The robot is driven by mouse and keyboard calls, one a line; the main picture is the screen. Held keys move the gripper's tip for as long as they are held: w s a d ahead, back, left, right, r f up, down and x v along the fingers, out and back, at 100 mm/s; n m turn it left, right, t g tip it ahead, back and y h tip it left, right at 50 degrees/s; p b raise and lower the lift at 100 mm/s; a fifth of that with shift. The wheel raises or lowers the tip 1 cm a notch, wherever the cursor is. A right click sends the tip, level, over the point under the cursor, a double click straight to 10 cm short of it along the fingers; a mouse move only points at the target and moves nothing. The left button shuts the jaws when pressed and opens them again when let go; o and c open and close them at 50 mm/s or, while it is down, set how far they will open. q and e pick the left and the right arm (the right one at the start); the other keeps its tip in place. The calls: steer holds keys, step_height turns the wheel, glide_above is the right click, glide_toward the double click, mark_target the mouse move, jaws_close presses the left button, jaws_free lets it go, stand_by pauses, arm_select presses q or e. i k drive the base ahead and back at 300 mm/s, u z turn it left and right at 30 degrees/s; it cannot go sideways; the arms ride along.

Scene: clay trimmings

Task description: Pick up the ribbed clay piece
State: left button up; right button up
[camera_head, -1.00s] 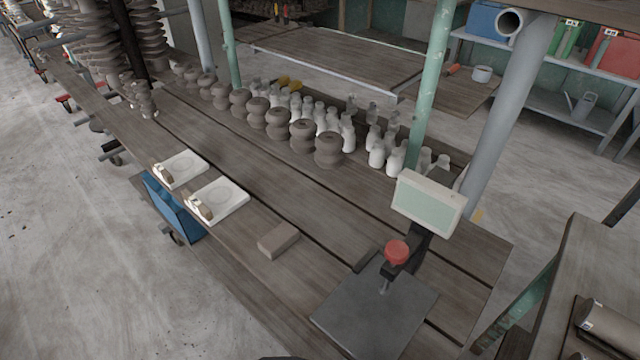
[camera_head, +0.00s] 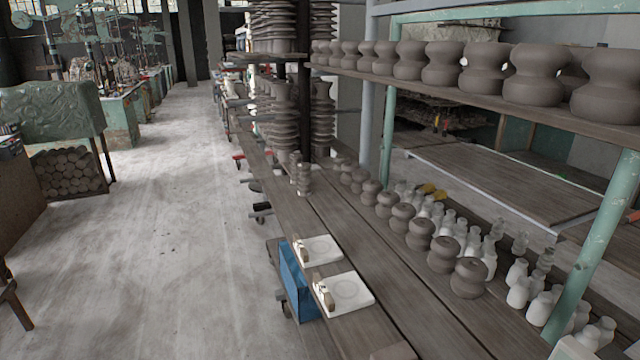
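Several brown-grey ribbed clay pieces stand in the middle of the head view. A small ribbed clay piece (camera_head: 304,178) stands upright at the far end of the wooden table (camera_head: 375,262). Taller ribbed clay stacks (camera_head: 284,112) stand behind it around a dark post, with more on the shelf above. I cannot tell which of these is the one the task names. Neither of my grippers shows in this view.
Rounded clay pots (camera_head: 443,254) and pale bottle shapes (camera_head: 518,285) line the table's right side. White square slabs (camera_head: 350,291) lie at its left edge above a blue panel (camera_head: 296,284). A shelf of pots (camera_head: 484,68) overhangs on the right. Open floor (camera_head: 160,240) lies left.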

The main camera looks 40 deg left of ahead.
mark_target(304, 169)
steer(key=u, duration=0.05)
steer(key=k, duration=0.5)
steer(key=u, duration=2.1)
steer(key=i, duration=2.25)
steer(key=z, duration=2.3)
